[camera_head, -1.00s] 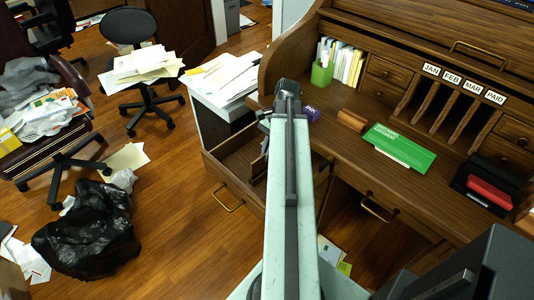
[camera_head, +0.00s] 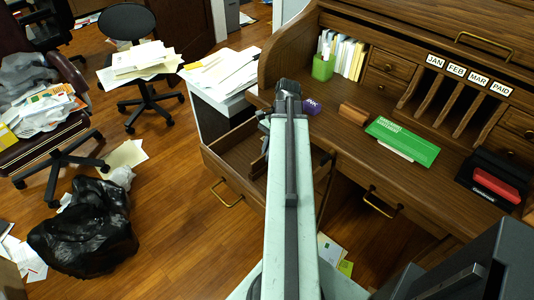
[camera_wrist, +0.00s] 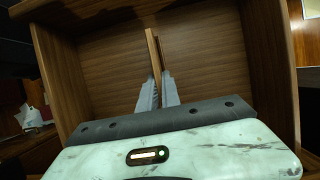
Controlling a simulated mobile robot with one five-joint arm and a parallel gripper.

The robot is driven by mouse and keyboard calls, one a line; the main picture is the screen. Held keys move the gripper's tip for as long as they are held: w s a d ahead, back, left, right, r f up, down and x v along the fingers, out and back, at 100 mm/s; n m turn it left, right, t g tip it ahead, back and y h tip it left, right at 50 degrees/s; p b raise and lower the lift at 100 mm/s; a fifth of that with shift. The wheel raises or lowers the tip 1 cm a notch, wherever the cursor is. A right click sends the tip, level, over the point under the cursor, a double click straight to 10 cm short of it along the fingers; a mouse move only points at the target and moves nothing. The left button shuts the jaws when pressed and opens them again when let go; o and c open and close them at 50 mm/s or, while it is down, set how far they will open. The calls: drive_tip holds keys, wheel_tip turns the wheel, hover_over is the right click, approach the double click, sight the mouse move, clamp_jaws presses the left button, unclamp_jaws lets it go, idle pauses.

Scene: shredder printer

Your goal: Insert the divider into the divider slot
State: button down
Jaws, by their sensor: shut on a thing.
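The divider (camera_wrist: 153,55) is a thin wooden board. In the wrist view it stands roughly upright, edge-on, between the grey fingers of my gripper (camera_wrist: 159,92), which is shut on it. The fingers hide its lower part. Behind it is the wooden inside of the open desk drawer (camera_wrist: 210,60), with walls at left and right. In the head view the drawer (camera_head: 227,165) is pulled out at the desk's left, and my arm covers part of it. The divider slot cannot be made out in either view.
Labelled cubbies (camera_head: 458,103) stand behind. A paper-covered cabinet (camera_head: 216,112) is left of the desk. A black bag (camera_head: 82,230) lies on the floor.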

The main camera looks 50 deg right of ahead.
drive_tip(key=shift+f+b, duration=0.35)
drive_tip(key=shift+f, duration=0.15)
drive_tip(key=c, duration=1.5)
unclamp_jaws()
drive_tip(key=shift+r, duration=0.15)
drive_tip(key=p+v, duration=0.7)
drive_tip(key=v, duration=0.1)
drive_tip(key=shift+f, duration=0.25)
